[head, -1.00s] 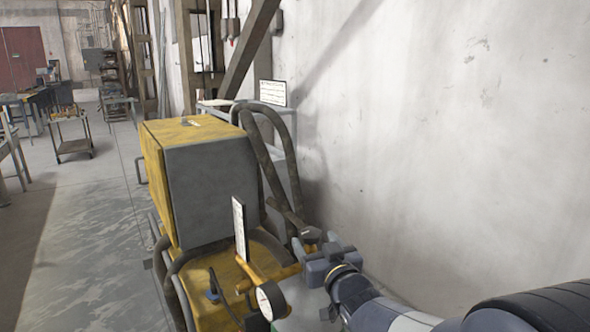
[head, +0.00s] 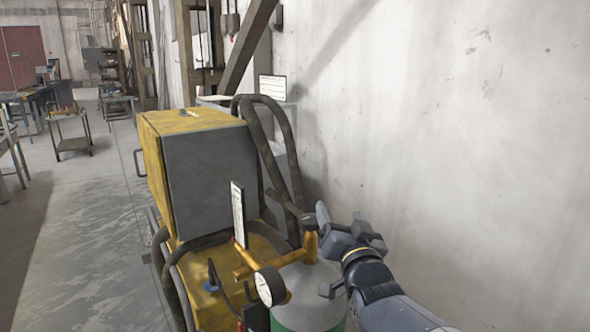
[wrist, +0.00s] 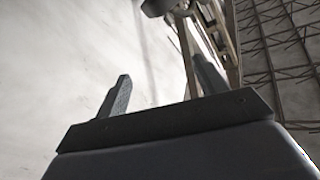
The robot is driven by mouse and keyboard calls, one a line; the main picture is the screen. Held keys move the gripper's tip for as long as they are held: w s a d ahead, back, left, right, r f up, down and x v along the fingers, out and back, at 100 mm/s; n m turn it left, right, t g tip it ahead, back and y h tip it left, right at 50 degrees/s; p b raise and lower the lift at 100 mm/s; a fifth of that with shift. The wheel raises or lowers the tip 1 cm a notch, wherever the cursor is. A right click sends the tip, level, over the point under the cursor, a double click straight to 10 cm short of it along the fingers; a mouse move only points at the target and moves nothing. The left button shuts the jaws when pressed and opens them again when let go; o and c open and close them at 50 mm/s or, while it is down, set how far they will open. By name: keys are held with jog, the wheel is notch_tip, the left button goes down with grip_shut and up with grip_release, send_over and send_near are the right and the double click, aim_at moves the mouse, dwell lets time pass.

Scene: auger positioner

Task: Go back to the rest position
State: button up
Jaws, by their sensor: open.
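My gripper (head: 345,222) is in the lower middle of the head view, at the end of my arm, which comes in from the lower right. It is open, with nothing seen between its fingers. It is just right of the brass valve (head: 310,243) on top of a grey and green gas cylinder (head: 305,300); I cannot tell whether they touch. In the wrist view the two fingers (wrist: 158,90) stand well apart, pointing up toward the pale wall and the roof frame.
A yellow and grey machine (head: 210,175) with dark hoses (head: 285,140) stands left of the cylinder. A round gauge (head: 268,287) and a white card (head: 238,215) are close by. The pale wall (head: 450,120) is on the right. Open floor (head: 90,240) lies left.

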jog(key=shift+w+d+r+m+t+h+b, duration=0.2)
jog(key=shift+w+d+r+m+h+b, duration=0.25)
jog(key=shift+m, duration=0.6)
jog(key=shift+w+d+r+m+t+h+b, duration=0.2)
jog(key=shift+w+r+m+h+b, duration=0.25)
jog(key=shift+m, duration=0.65)
jog(key=shift+w+d+r+m+t+h+b, duration=0.2)
jog(key=shift+w+d+r+m+h, duration=0.3)
jog(key=shift+m, duration=0.55)
jog(key=shift+s+a, duration=0.15)
jog(key=shift+a, duration=0.05)
